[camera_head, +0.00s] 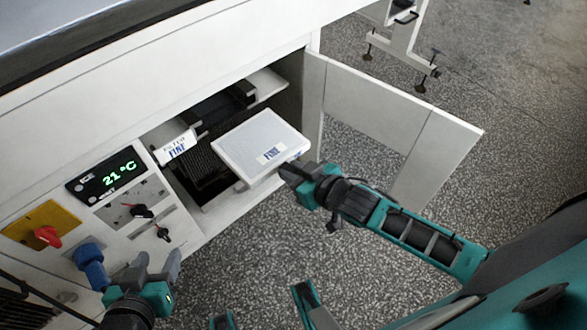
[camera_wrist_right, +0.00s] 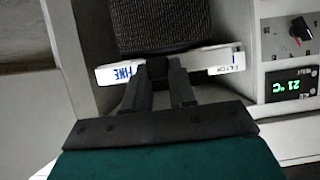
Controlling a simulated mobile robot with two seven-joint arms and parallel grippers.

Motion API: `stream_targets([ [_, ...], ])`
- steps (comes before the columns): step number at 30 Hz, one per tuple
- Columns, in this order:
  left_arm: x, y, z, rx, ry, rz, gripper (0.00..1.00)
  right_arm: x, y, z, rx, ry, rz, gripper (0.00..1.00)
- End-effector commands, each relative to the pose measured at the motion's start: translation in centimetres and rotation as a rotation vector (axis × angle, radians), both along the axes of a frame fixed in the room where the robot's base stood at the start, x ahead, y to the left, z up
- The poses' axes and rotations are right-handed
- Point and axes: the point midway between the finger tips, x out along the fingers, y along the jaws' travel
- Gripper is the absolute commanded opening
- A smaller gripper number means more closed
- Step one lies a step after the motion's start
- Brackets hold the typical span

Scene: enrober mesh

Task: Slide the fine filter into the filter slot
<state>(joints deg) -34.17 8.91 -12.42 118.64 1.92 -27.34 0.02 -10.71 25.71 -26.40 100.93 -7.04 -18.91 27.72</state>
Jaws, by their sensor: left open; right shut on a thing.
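The fine filter (camera_head: 250,140) is a flat, pale framed panel with a blue FINE label. It lies over the front of the open compartment in the head view, and I cannot tell whether its far edge is in the slot. My right gripper (camera_head: 290,172) is shut on its near right edge; the fingers (camera_wrist_right: 157,80) hide the middle of the white labelled edge in the right wrist view. The filter slot area (camera_head: 200,170) is a dark recess with black mesh, beside a FILTER FINE sign (camera_head: 176,148). My left gripper (camera_head: 155,272) is open and empty, near the blue knob.
The cabinet door (camera_head: 385,110) stands open to the right of the compartment. Left of it are a display (camera_head: 106,174) reading 21 °C, black switches (camera_head: 142,211), a red knob (camera_head: 47,236) on yellow and a blue knob (camera_head: 90,255). Speckled floor lies clear in front.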

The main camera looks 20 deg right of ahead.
Motion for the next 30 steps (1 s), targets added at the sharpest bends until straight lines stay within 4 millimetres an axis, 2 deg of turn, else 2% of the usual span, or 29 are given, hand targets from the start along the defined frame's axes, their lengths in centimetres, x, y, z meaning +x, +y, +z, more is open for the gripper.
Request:
stream_targets([
  [6,0.0,0.0,-0.2,-0.003,0.001,0.003,0.55,2.3,0.8,0.2,0.002,-0.007,0.000,0.00],
  [15,0.1,-0.1,-0.5,-0.007,0.000,0.007,0.55,4.5,1.7,0.1,0.003,-0.005,0.000,0.00],
  [30,0.3,0.0,-0.4,-0.004,-0.006,0.007,0.55,5.2,1.9,0.1,0.002,-0.003,0.000,0.00],
])
